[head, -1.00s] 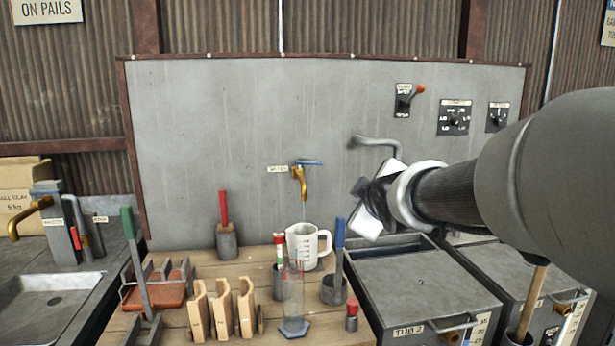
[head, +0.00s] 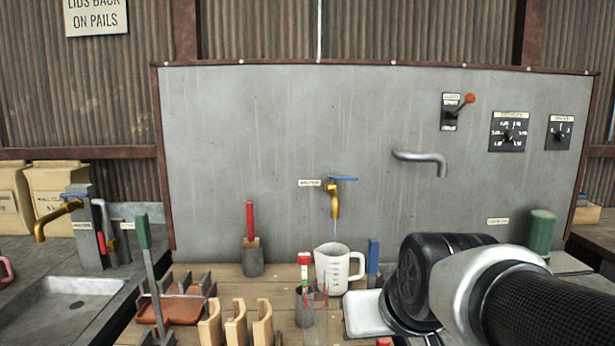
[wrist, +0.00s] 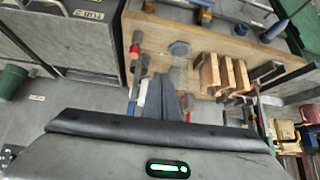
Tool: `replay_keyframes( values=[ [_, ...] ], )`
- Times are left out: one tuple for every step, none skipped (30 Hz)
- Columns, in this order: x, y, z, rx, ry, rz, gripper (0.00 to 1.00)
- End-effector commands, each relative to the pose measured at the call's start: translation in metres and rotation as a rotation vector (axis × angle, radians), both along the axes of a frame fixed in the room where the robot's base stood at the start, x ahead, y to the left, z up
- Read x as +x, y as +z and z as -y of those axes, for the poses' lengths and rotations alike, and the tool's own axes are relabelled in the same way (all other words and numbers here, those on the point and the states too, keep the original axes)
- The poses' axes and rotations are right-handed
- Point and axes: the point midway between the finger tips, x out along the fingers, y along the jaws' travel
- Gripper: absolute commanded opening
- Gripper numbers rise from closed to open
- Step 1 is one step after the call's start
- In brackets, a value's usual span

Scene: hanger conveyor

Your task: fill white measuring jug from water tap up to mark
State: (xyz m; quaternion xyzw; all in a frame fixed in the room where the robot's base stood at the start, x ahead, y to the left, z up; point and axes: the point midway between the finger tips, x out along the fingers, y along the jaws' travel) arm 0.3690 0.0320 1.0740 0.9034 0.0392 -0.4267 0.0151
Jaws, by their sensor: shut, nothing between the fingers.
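The white measuring jug (head: 333,270) stands upright on the wooden bench under the brass water tap (head: 333,200). The jug's handle faces right and dark marks show on its wall. The tap's blue lever (head: 342,178) lies sideways, and a thin pale stream (head: 335,233) runs from the spout towards the jug. The water level inside cannot be seen. My gripper is in front and to the right of the jug in the head view, its fingertips not clear there. In the wrist view my gripper (wrist: 167,98) is shut and empty, pointing over the bench.
A clear cylinder (head: 318,322), a metal pot (head: 308,305) and wooden racks (head: 237,325) crowd the bench in front of the jug. A red-handled tool (head: 250,225) stands left.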

Motion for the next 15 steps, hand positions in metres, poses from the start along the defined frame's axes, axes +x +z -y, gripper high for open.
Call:
replay_keyframes(
  values=[
    [0.016,0.012,-0.006,0.006,0.009,0.024,0.00],
    [0.026,0.016,-0.009,0.007,0.016,0.044,0.00],
    [0.041,0.024,-0.015,0.011,0.023,0.073,0.00],
    [0.051,0.028,-0.018,0.015,0.029,0.095,0.00],
    [0.063,0.034,-0.022,0.017,0.035,0.120,0.00],
    [0.079,0.042,-0.028,0.022,0.040,0.154,0.00],
    [0.092,0.048,-0.032,0.025,0.046,0.181,0.00],
    [0.106,0.054,-0.036,0.028,0.049,0.211,0.00],
    [0.126,0.063,-0.042,0.033,0.052,0.252,0.00],
    [0.142,0.070,-0.047,0.037,0.052,0.288,0.00],
    [0.158,0.077,-0.052,0.042,0.050,0.325,0.00],
    [0.181,0.087,-0.057,0.046,0.043,0.379,0.00],
    [0.199,0.094,-0.061,0.049,0.036,0.422,0.00],
    [0.216,0.100,-0.064,0.052,0.022,0.463,0.00],
    [0.236,0.106,-0.066,0.052,0.001,0.518,0.00]
  ],
)
